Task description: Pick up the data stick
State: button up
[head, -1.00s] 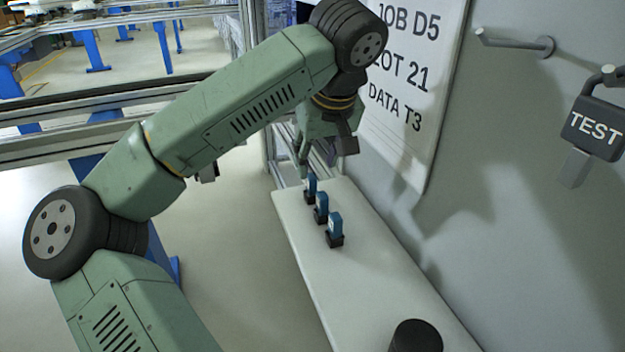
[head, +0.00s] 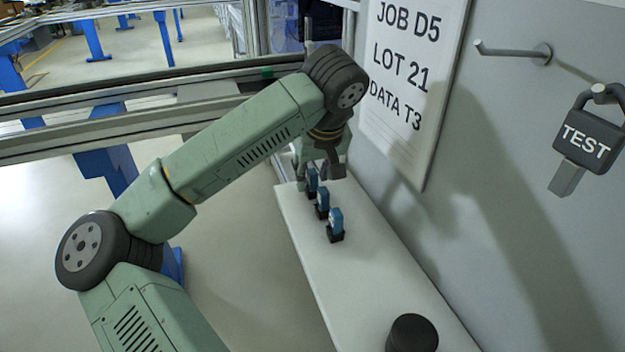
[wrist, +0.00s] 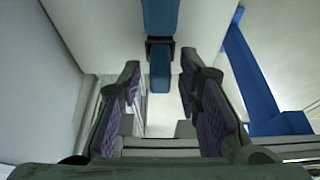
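Three blue data sticks stand upright in small dark holders, in a row on a white shelf: the near one (head: 336,220), the middle one (head: 322,200) and the far one (head: 311,180). They have pale labels, too small to read. My gripper (head: 318,177) points down at the far stick, its fingers apart at about the height of that stick's top. In the wrist view my gripper (wrist: 160,74) is open, with a blue stick (wrist: 160,75) between the fingertips. Another blue stick (wrist: 160,17) shows at the top edge. I cannot tell whether a finger touches the far stick.
A sign (head: 405,80) reading JOB D5, LOT 21, DATA T3 hangs on the wall right of the shelf (head: 335,285). A black round object (head: 412,335) stands at the shelf's near end. A TEST padlock (head: 590,135) and a peg (head: 515,51) are on the wall. Rails lie behind left.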

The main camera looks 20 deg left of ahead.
grip_shut()
jog(key=shift+r, duration=0.15)
